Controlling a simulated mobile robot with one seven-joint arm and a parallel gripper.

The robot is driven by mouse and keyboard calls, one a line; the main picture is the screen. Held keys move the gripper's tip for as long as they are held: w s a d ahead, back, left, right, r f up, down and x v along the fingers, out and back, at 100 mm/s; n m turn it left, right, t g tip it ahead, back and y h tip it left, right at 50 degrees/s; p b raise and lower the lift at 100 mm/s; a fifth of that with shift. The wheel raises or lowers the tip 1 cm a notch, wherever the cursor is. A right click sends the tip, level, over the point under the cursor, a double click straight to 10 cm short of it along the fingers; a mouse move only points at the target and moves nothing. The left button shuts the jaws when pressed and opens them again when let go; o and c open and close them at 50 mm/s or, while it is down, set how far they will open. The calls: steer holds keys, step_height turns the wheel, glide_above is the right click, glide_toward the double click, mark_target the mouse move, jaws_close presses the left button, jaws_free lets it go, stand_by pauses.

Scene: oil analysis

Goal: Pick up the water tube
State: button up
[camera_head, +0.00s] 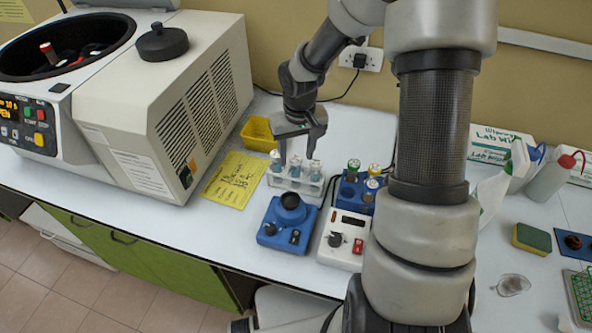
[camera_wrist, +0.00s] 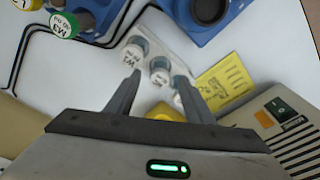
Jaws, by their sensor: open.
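A clear rack (camera_head: 290,184) on the bench holds three upright tubes with white caps: left (camera_head: 275,161), middle (camera_head: 296,164) and right (camera_head: 314,169). In the wrist view the same tubes show as one labelled like "W3" (camera_wrist: 131,55), a middle one (camera_wrist: 159,76) and one partly behind a finger (camera_wrist: 178,101). The "W" marks suggest water tubes. My gripper (camera_head: 297,157) is above the rack, pointing down, open and empty. In the wrist view its fingertips (camera_wrist: 158,75) lie on either side of the middle tube's cap; their height above it is hard to tell.
A blue rack (camera_head: 344,198) with green- and yellow-capped tubes stands close right. A blue mixer (camera_head: 285,228) and a white hotplate-like device (camera_head: 340,247) stand in front. A yellow box (camera_head: 259,134), yellow note (camera_head: 233,181) and large centrifuge (camera_head: 150,100) are to the left.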

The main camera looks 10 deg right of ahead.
steer(key=shift+w+f, duration=0.15)
steer(key=shift+f, duration=0.55)
steer(key=shift+w+f, duration=0.1)
steer(key=shift+f, duration=0.6)
jaws_close()
step_height(320, 180, up, 10)
steer(key=shift+r, duration=0.1)
